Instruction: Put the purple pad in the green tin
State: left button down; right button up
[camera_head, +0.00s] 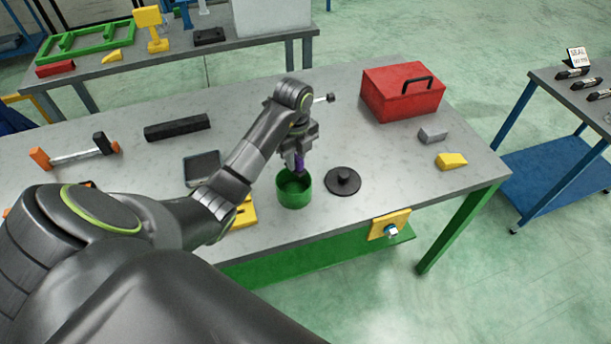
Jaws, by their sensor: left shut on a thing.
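The green tin (294,192) stands open on the grey workbench, near its front edge. My left gripper (300,160) points down just above the tin's far rim. It is shut on the purple pad (299,164), of which only a small part shows between the fingers. The pad is over the tin's opening; I cannot tell whether its lower end is below the rim. My right gripper is not in view.
A black round lid (343,181) lies right of the tin. A dark tray (202,167) and a yellow piece (244,214) lie left of it. A red toolbox (400,95) stands at the back right.

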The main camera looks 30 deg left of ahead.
pick_arm(q)
jog(key=f+b, duration=0.1)
jog(key=s+f+b, duration=0.1)
jog(key=f+b, duration=0.2)
jog(key=b, duration=0.1)
jog(key=shift+s+f, duration=0.3)
jog(key=shift+f, duration=0.05)
notch_tip(320, 180, down, 4)
jog(key=shift+r+p, duration=0.25)
jog(key=shift+p, duration=0.65)
jog(key=shift+f, duration=0.35)
jog(key=shift+w+f, duration=0.15)
jog(key=shift+f, duration=0.15)
jog(key=c, duration=1.7)
grip_release()
jog(key=o, duration=0.4)
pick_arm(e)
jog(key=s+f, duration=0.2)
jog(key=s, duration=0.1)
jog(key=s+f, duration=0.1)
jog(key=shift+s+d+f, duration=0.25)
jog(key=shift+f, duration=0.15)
